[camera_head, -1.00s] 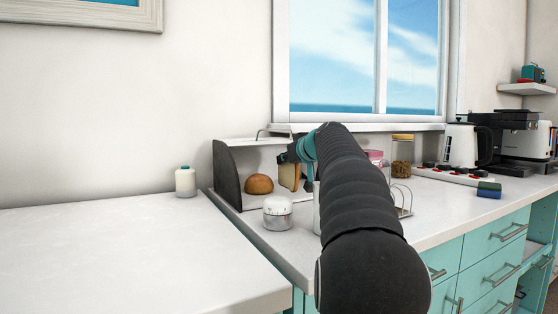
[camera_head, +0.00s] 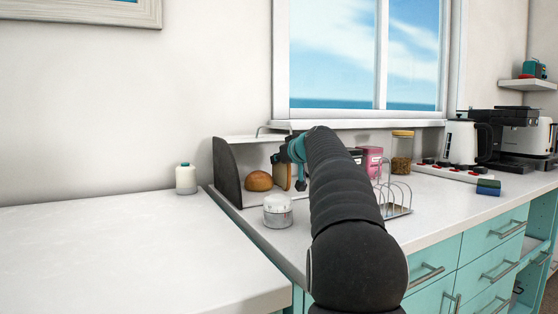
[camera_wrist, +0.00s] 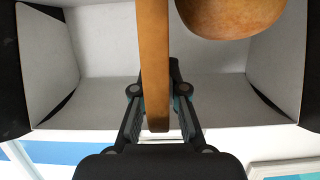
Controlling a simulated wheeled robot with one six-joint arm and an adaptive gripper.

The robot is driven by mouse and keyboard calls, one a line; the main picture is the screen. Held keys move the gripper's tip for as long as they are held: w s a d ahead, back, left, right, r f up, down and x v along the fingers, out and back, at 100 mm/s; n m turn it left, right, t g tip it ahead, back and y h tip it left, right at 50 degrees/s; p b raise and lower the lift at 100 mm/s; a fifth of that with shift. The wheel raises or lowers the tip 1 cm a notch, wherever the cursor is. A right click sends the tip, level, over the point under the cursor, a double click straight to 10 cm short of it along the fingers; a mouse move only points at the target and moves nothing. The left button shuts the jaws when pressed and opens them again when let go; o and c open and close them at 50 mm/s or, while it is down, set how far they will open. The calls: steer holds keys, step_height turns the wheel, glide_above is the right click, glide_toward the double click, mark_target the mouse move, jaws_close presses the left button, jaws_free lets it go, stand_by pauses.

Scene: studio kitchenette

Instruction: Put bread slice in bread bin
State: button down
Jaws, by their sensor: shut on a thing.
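The bread bin (camera_head: 227,172) is an open-fronted box with a dark side wall and pale inside, at the back left of the counter. My gripper (camera_head: 290,165) is at its opening, shut on the bread slice (camera_head: 281,176). In the wrist view the slice (camera_wrist: 153,50) appears edge-on as a brown crust strip between the fingers (camera_wrist: 158,95), with the bin's pale inner walls (camera_wrist: 100,45) around it. The slice is upright and close to a round bun (camera_head: 258,181) in the bin. I cannot tell whether the slice touches the bin floor.
A white lidded pot (camera_head: 278,211) stands in front of the bin. A wire rack (camera_head: 397,204) is right of my arm, with a pink box (camera_head: 371,158) and a jar (camera_head: 401,153) behind. A small bottle (camera_head: 186,179) stands left on the clear white worktop (camera_head: 110,240).

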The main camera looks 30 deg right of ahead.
steer(key=c, duration=1.2)
jaws_free()
steer(key=shift+r+p, duration=0.25)
steer(key=shift+p, duration=0.15)
steer(key=shift+s, duration=0.4)
steer(key=b+v, duration=0.2)
steer(key=v, duration=0.9)
steer(key=shift+b, duration=0.3)
steer(key=shift+s, duration=0.1)
